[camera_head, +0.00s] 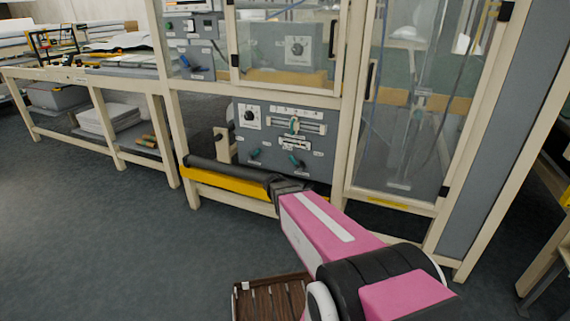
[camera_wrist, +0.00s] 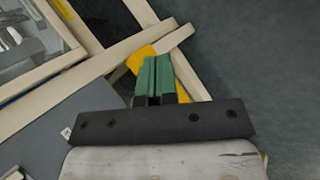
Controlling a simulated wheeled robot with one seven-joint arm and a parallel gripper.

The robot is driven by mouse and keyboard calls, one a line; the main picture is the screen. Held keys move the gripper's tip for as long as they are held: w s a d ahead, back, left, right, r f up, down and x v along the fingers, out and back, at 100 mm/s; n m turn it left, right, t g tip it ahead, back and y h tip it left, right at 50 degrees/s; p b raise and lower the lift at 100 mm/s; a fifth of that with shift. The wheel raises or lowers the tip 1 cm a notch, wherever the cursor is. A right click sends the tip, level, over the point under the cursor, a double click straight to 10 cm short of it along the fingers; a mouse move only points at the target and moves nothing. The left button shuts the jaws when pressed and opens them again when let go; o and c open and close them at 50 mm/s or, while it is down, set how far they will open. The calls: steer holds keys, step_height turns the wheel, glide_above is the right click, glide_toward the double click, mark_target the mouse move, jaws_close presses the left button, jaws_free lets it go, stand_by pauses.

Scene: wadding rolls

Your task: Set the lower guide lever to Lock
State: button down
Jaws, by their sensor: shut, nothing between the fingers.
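The lower grey control panel (camera_head: 275,142) stands in the machine's frame in the head view. Two teal-handled levers sit low on it, one at the left (camera_head: 254,153) and one at the right (camera_head: 295,161); I cannot read which is the guide lever or how either is set. My gripper (camera_wrist: 153,62) has green fingers, shut and empty, in the wrist view. They overlap a yellow strip (camera_wrist: 142,60) and a beige beam in the picture; I cannot tell whether they touch. In the head view my arm ends just below the panel, with the fingertips unclear.
A black roller (camera_head: 228,169) above a yellow bar (camera_head: 222,183) runs before the panel. The panel also has a black knob (camera_head: 249,115) and a slider (camera_head: 294,125). Beige posts and clear doors flank it. A brown slatted crate (camera_head: 268,297) lies on the floor. Floor at left is clear.

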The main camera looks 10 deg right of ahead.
steer(key=w+f+n+t+h, duration=0.15)
steer(key=w+h, duration=0.25)
steer(key=w, duration=0.4)
steer(key=n+t+h, duration=0.8)
steer(key=t, duration=0.2)
glide_toward(296, 162)
steer(key=w+a+f, duration=0.2)
steer(key=w+a, duration=0.1)
steer(key=a, duration=0.6)
steer(key=shift+s+d+f+g, duration=0.1)
steer(key=shift+d+f+g, duration=0.05)
steer(key=shift+f+g, duration=0.1)
steer(key=shift+s+d+r+x, duration=0.1)
steer(key=shift+s+r+x, duration=0.25)
steer(key=shift+x, duration=1.8)
steer(key=shift+s+d+r+x, duration=0.15)
steer(key=shift+s+x, duration=0.35)
steer(key=shift+x, duration=1.65)
steer(key=shift+s+d+r+x, duration=0.1)
steer(key=shift+s+r+x, duration=0.25)
steer(key=shift+x, duration=1.8)
